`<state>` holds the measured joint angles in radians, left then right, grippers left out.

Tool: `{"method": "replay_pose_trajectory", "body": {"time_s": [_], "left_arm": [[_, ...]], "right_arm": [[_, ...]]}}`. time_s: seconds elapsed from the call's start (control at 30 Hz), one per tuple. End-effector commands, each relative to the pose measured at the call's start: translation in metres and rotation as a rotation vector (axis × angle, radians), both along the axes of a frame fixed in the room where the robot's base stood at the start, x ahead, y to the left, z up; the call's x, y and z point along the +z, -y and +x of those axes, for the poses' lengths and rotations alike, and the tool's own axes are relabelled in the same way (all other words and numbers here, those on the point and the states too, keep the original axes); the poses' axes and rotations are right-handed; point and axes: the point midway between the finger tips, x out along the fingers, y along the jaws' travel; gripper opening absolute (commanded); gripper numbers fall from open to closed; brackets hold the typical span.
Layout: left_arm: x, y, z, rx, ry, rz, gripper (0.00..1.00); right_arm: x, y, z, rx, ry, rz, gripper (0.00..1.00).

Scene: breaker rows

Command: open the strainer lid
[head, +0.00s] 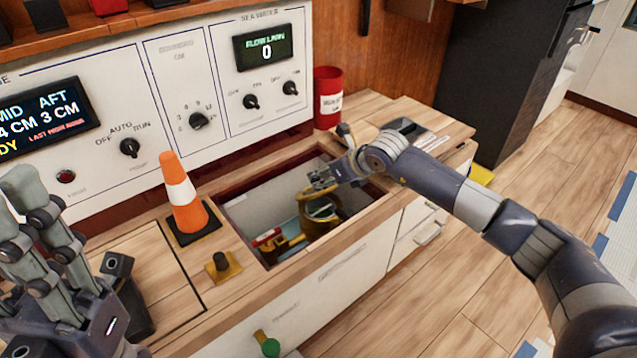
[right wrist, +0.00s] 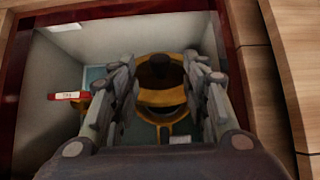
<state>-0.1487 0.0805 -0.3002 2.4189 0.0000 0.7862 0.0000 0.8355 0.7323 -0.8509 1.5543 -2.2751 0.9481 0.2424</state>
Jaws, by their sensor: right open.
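The strainer (head: 321,224) sits down in the square recess in the counter. In the right wrist view, its brass-coloured lid (right wrist: 163,98) has a dark round knob on top, and a curved yellow bar shows below it. My right gripper (head: 320,184) reaches into the recess just over the strainer. Its open fingers (right wrist: 163,68) stand on either side of the lid, with no clear contact; they hide part of its sides. My left gripper (head: 45,225) is raised at the left, away from the recess, and I cannot tell its opening.
A red-labelled part (head: 267,238) and yellow piping lie left of the strainer in the recess. An orange cone (head: 181,195) and a black knob on a yellow plate (head: 221,266) stand on the counter left of the opening. A red can (head: 328,98) stands behind.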

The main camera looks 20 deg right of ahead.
Motion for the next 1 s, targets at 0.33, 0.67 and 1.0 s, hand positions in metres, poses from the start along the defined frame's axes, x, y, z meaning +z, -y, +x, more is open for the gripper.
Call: {"method": "replay_pose_trajectory", "body": {"time_s": [0.33, 0.67, 1.0], "left_arm": [[0.008, 0.002, -0.001, 0.004, 0.063, 0.006, 0.4], [0.011, 0.002, -0.001, 0.004, 0.069, 0.007, 0.4], [0.011, 0.002, -0.001, 0.003, 0.069, 0.007, 0.4]], "right_arm": [[-0.032, -0.012, 0.029, 0.0, 0.002, 0.002, 0.43], [-0.033, -0.013, 0.031, 0.001, 0.002, 0.001, 0.43], [-0.033, -0.013, 0.031, 0.001, 0.001, 0.001, 0.0]]}}
